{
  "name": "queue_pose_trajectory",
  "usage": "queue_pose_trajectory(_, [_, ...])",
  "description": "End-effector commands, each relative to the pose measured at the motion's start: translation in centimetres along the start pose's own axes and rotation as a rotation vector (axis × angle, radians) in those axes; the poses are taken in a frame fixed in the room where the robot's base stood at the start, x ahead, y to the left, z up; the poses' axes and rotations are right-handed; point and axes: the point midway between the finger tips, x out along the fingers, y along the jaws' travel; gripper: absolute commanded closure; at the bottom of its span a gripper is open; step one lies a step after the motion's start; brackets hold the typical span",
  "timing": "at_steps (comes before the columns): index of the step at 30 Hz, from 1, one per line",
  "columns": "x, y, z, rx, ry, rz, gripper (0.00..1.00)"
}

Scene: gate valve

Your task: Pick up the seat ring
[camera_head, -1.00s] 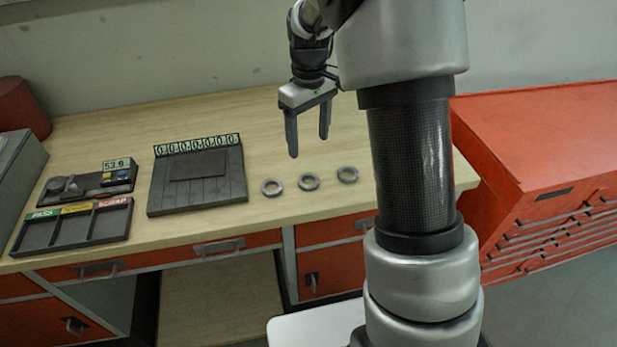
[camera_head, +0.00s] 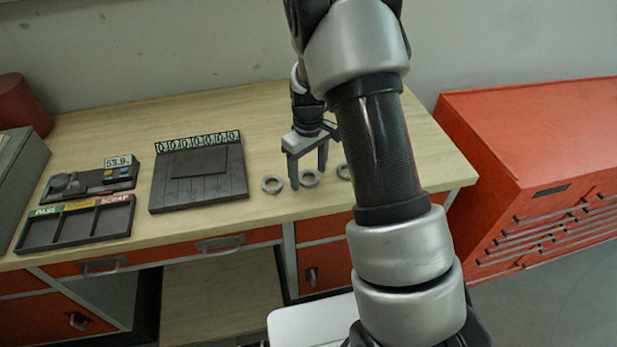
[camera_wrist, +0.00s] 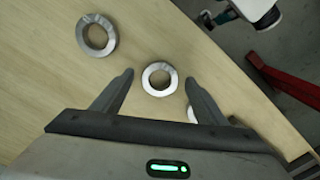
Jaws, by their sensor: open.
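Three grey metal rings lie in a row on the wooden bench. In the head view, the left ring (camera_head: 272,191) is clear, the middle ring (camera_head: 310,186) is between my fingers, and the right ring (camera_head: 343,178) is partly behind my arm. My gripper (camera_head: 308,180) is open, pointing down over the middle ring. In the wrist view, a ring (camera_wrist: 160,93) shows between the tips of my gripper (camera_wrist: 159,76), with space on both sides. Another ring (camera_wrist: 82,36) is at upper left; a third (camera_wrist: 192,114) is mostly hidden by the right finger. Fingertip height above the bench is unclear.
A dark slatted board (camera_head: 198,192) with a row of number tags is left of the rings. Farther left are a sorting tray (camera_head: 75,229) marked PASS and SCRAP and a gauge (camera_head: 90,182) reading 53.9. A red drawer cabinet (camera_head: 530,140) stands at the right.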

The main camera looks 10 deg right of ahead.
Motion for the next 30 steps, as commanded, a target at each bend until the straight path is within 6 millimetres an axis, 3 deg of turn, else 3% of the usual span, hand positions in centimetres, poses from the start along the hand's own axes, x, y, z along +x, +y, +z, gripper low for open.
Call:
queue_pose_trajectory(5, [0.0,0.0,0.0,0.0,0.001,0.0,0.37])
queue_pose_trajectory(13, [-0.1,0.0,0.0,0.0,0.001,0.0,0.82])
queue_pose_trajectory(22, [-0.6,0.1,-0.1,-0.001,0.004,0.001,0.83])
queue_pose_trajectory(30, [-5.5,0.1,-0.2,-0.001,0.007,0.003,0.83])
